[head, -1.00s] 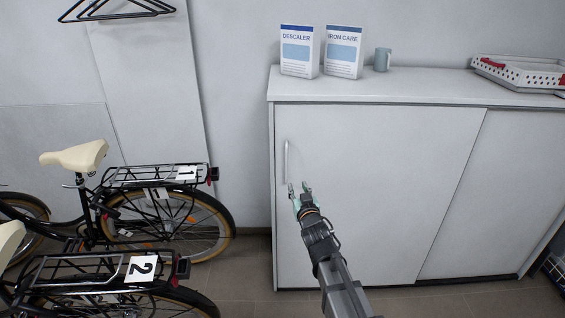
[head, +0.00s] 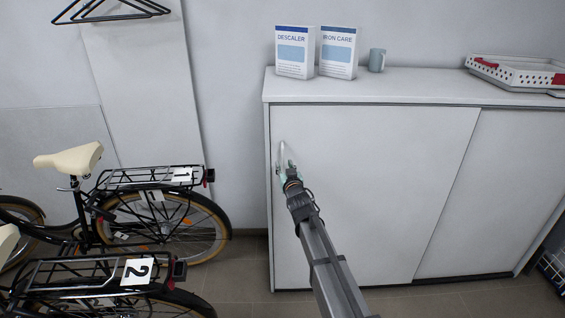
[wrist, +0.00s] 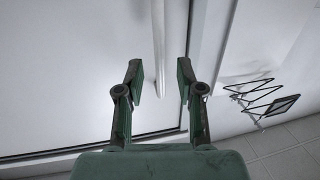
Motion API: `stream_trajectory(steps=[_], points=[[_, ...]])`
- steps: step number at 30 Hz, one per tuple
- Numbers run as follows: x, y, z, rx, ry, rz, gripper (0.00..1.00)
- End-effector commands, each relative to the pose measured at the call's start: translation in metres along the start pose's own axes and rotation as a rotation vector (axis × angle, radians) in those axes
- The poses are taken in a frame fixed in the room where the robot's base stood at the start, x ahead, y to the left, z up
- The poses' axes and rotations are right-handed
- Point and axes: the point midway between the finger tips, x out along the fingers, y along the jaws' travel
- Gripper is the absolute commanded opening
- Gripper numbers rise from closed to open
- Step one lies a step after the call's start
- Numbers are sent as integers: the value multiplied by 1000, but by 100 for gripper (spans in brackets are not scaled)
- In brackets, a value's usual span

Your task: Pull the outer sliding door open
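The outer sliding door (head: 380,180) is the white left panel of the low white cabinet. Its edge overlaps the right panel (head: 505,190). A slim, pale vertical handle (head: 282,154) stands near the door's left edge. My gripper (head: 289,168) is at the handle and hides its lower part. In the wrist view my gripper (wrist: 159,77) is open, with one finger on either side of the handle (wrist: 159,45). Gaps show between the handle and both fingers. The door (wrist: 80,75) fills the left of that view.
A descaler box (head: 294,52), an iron care box (head: 338,52), a mug (head: 376,60) and a white basket (head: 515,72) stand on the cabinet top. Bicycles (head: 150,215) stand to the left. Floor shows between them and the cabinet.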

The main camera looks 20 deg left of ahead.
Motion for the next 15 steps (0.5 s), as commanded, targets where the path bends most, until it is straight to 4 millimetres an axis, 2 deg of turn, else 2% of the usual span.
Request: stream_trajectory(steps=[1, 6, 15], points=[[14, 0, 0, 0, 0, 0, 37], [33, 0, 0, 0, 0, 0, 37], [39, 0, 0, 0, 0, 0, 37]])
